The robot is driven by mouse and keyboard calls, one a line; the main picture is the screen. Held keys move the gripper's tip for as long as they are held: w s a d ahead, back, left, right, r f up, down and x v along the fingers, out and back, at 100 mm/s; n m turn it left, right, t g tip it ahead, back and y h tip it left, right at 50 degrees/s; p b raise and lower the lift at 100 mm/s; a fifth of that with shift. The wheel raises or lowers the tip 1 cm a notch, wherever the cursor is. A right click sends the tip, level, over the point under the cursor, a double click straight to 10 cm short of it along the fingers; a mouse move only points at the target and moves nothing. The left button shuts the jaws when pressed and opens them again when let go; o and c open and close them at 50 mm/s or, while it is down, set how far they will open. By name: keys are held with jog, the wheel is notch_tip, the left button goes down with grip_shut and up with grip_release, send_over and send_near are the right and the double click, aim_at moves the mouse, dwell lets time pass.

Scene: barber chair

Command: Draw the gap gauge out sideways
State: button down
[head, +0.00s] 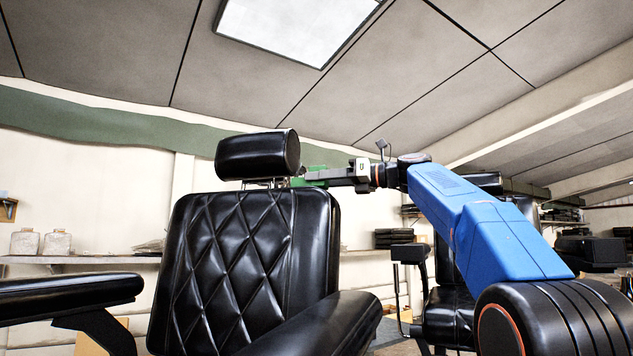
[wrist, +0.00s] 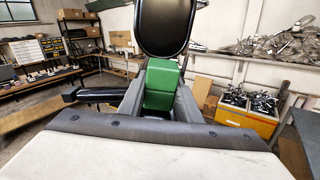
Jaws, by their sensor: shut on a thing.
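A green gap gauge (head: 313,175) sits at the right side of the black headrest (head: 258,155), level with the gap above the padded chair back (head: 250,260). My gripper (head: 325,176) reaches in from the right and is shut on the gauge. In the wrist view the green gauge (wrist: 161,85) stands between the two grey fingers of my gripper (wrist: 160,105). The headrest (wrist: 165,25) is just beyond and above it in that view. The gauge's far end and the headrest posts behind it are partly hidden.
A black armrest (head: 70,292) is at the left. A second black chair (head: 450,305) stands behind my arm. A wall shelf with jars (head: 57,242) is at the back left. In the wrist view, a yellow bin (wrist: 247,115) stands on the right and a workbench (wrist: 40,85) on the left.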

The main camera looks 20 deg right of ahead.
jog(key=shift+v, duration=1.2)
jog(key=shift+r, duration=0.1)
notch_tip(320, 180, up, 8)
jog(key=d, duration=0.1)
jog(key=shift+w+d, duration=0.25)
jog(key=shift+d, duration=0.1)
dwell(0.5)
